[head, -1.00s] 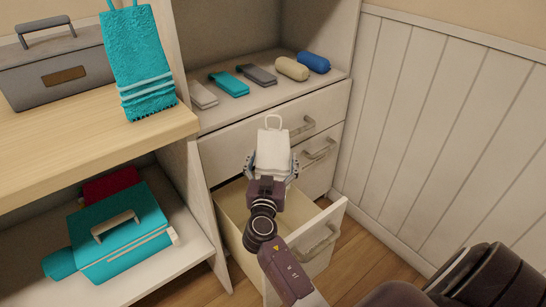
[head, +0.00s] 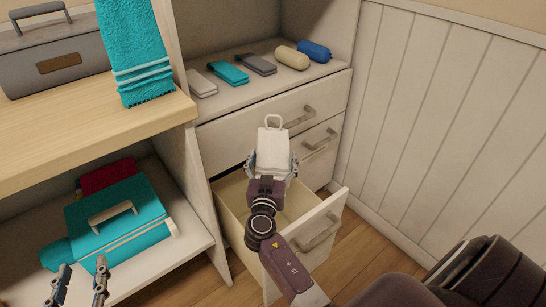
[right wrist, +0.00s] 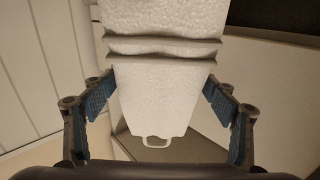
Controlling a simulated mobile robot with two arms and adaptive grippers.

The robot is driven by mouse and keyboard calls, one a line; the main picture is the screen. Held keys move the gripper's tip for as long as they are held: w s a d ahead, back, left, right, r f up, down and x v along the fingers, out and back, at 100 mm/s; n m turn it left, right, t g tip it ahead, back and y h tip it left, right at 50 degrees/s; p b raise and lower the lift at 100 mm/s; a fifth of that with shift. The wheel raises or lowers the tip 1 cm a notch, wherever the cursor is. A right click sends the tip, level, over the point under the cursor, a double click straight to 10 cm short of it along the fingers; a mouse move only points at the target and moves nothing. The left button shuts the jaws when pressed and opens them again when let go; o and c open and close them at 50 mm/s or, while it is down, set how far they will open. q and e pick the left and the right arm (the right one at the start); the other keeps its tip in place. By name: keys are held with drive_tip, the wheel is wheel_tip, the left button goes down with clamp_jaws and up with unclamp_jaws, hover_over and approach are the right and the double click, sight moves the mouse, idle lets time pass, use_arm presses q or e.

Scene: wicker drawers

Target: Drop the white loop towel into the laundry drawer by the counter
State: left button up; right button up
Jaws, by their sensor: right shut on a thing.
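The white loop towel (head: 273,150) hangs with its loop up between the fingers of my right gripper (head: 272,168), which is shut on it. My left gripper (head: 82,280) is at the lower left, fingers apart, in front of the lower shelf.
A teal towel (head: 135,50) hangs by the wooden counter (head: 90,135) beside a grey toolbox (head: 55,60). A teal case (head: 120,225) and a red item (head: 107,176) are on the lower shelf. Several folded and rolled cloths (head: 228,73) lie above shut drawers. A panelled wall stands right.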

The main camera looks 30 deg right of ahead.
sight(273, 135)
drive_tip(key=o, duration=2)
drive_tip(key=shift+r, duration=0.1)
wheel_tip(273, 135, up, 10)
drive_tip(key=shift+f, duration=0.1)
